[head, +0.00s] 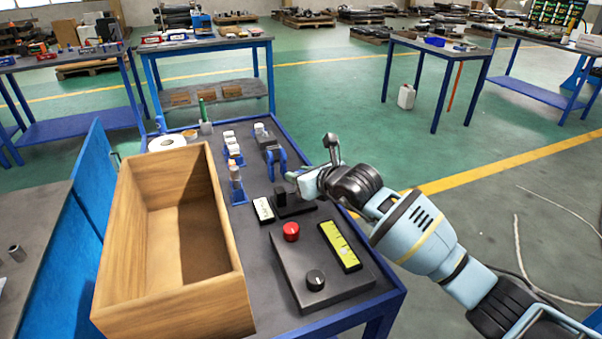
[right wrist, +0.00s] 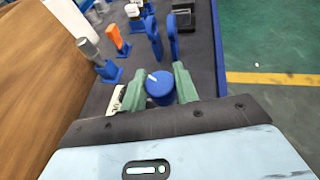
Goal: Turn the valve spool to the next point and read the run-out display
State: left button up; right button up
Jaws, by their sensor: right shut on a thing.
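In the right wrist view my right gripper (right wrist: 159,76) has its two green fingers on either side of a round blue knob (right wrist: 159,88), which I take to be the end of the valve spool. It is shut on the knob. A white line marks the knob's top. In the head view the right gripper (head: 293,178) is over the bench beside a black block (head: 291,208); the knob is hidden there. A small white display (head: 263,210) lies left of the block, its reading too small to make out. My left gripper is not in view.
A large open wooden box (head: 226,220) fills the bench's left side. A grey control box (head: 318,285) with a red button, black knob and yellow-green panel is at the front. Blue upright forks (head: 277,160) and small blue holders stand behind the gripper. Open floor lies right.

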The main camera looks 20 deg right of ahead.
jog(key=o, duration=0.8)
jog(key=shift+o, duration=0.9)
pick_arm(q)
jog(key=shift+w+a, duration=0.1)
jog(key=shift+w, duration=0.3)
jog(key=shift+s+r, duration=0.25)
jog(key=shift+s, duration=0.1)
pick_arm(e)
jog(key=v, duration=0.7)
jog(key=shift+s+r, duration=0.25)
jog(key=shift+s, duration=0.1)
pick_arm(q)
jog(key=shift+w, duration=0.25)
pick_arm(e)
jog(key=shift+d, duration=0.1)
